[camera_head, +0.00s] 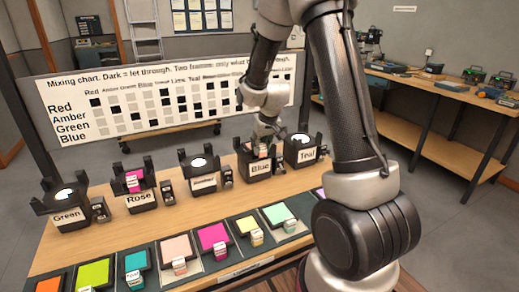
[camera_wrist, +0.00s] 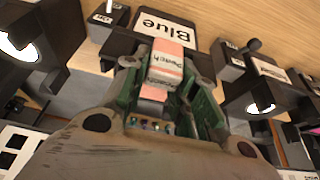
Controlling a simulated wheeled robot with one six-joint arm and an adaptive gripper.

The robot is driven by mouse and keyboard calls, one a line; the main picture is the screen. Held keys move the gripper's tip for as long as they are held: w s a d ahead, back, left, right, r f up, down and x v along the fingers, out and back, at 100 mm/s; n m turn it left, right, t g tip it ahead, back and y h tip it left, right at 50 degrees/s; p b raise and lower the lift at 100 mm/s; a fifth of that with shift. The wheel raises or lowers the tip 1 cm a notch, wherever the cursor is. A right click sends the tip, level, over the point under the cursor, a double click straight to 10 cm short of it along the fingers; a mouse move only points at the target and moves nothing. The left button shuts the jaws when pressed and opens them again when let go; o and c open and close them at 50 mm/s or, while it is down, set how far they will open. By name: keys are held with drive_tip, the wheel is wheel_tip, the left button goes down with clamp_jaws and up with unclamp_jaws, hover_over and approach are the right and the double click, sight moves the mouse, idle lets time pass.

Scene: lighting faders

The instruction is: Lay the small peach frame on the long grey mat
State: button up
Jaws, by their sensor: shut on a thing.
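The small peach frame (camera_wrist: 164,66), with "Peach" printed on its tab, is between the fingers of my gripper (camera_wrist: 166,88) in the wrist view. My gripper is shut on it. In the head view my gripper (camera_head: 262,146) is at the lamp labelled Blue (camera_head: 259,168), with a bit of peach showing there. I cannot tell whether the frame still sits in the lamp's holder.
A mixing chart (camera_head: 170,95) stands behind. Bare wood lies between lamps and mat.

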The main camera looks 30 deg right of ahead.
wheel_tip(320, 180, up, 10)
drive_tip(key=shift+r, duration=0.1)
